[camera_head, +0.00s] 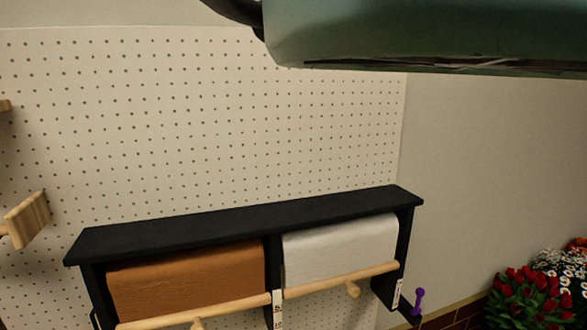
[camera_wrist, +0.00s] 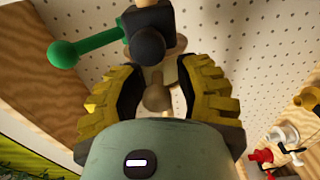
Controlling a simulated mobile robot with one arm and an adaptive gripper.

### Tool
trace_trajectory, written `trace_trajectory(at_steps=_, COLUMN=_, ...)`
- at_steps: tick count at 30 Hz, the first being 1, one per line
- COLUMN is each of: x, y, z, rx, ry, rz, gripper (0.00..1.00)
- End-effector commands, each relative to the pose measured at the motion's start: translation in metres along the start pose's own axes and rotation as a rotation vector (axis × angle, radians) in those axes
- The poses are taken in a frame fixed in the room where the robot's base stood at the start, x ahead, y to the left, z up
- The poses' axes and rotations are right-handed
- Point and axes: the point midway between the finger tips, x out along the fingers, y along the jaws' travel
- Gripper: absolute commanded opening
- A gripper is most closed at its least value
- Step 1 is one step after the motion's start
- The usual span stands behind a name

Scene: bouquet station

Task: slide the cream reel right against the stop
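My gripper (camera_wrist: 163,72) shows in the wrist view, its two yellow ribbed fingers spread apart. A pale cream-tan rounded piece (camera_wrist: 171,72) with a brownish knob (camera_wrist: 157,98) shows between the fingers; it may be the cream reel or its support, but I cannot tell which, nor whether the fingers touch it. Just beyond the fingertips is a dark block with a round black knob (camera_wrist: 147,47) and a green ball-ended handle (camera_wrist: 72,52). I cannot tell whether this is the stop. The head view shows neither the gripper nor a clear cream reel.
A black rack (camera_head: 240,222) with a brown paper roll (camera_head: 187,282) and a white paper roll (camera_head: 340,252) is on the pegboard (camera_head: 200,120). Wooden bars cross its front. A purple pin (camera_head: 419,300) and red flowers (camera_head: 525,300) are at right. Wooden panels flank my gripper.

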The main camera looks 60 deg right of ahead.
Motion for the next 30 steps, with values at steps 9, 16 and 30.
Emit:
trace_trajectory(at_steps=9, x=0.000, y=0.002, z=0.001, rx=0.002, ry=-0.002, rz=0.004, gripper=0.53)
trace_trajectory(at_steps=16, x=-0.009, y=0.002, z=0.000, rx=0.001, ry=0.000, rz=0.005, gripper=0.53)
trace_trajectory(at_steps=30, x=-0.090, y=0.002, z=-0.002, rx=0.001, ry=0.007, rz=0.008, gripper=0.53)
